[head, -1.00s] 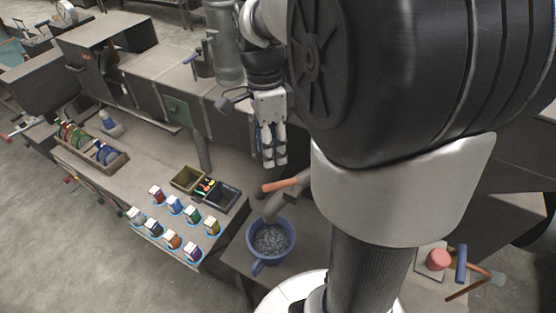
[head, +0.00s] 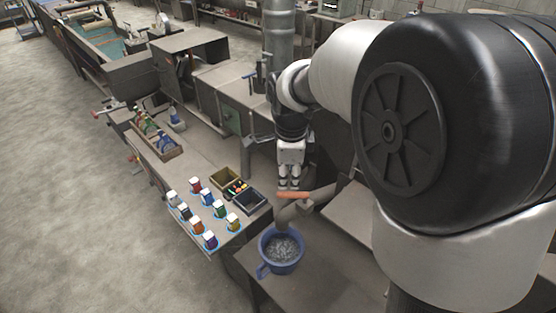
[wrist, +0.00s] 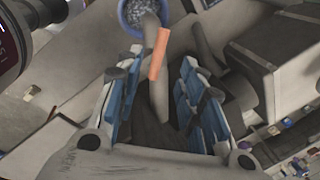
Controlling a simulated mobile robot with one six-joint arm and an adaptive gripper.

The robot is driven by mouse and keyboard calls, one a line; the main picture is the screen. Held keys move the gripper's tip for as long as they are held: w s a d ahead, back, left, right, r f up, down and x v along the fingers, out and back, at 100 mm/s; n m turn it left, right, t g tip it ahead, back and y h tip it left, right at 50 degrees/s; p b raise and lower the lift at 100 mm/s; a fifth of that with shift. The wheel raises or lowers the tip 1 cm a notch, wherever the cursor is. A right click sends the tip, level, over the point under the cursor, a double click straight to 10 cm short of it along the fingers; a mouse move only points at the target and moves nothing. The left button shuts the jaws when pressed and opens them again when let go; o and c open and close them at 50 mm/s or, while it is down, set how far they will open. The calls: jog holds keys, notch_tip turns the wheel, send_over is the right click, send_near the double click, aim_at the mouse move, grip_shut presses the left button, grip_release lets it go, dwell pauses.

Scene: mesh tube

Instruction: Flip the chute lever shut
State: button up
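The chute lever has an orange handle (head: 292,195) and sits at the top of the grey chute (head: 286,216). The handle (wrist: 159,54) also shows in the wrist view, beyond my fingertips and near the middle of the gap. My gripper (head: 289,185) is just above and behind the handle in the head view. In the wrist view my gripper (wrist: 162,88) is open, with its blue-padded fingers apart and nothing held between them. Whether a finger touches the handle I cannot tell. The chute's mouth points into a blue bucket (head: 263,270) holding grey bits.
Left of the bucket, a bench holds several small coloured boxes (head: 220,209), dark bins (head: 250,205) and a bottle crate (head: 160,150). A grey pipe (head: 325,192) runs right from the chute. The tabletop (head: 310,285) before the bucket is clear.

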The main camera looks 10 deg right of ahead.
aim_at(288, 193)
jog(key=f, duration=0.3)
jog(key=w+f, duration=0.1)
jog(key=f, duration=0.5)
jog(key=shift+w+d, duration=0.2)
jog(key=shift+w, duration=0.15)
jog(key=shift+c, duration=0.5)
grip_shut()
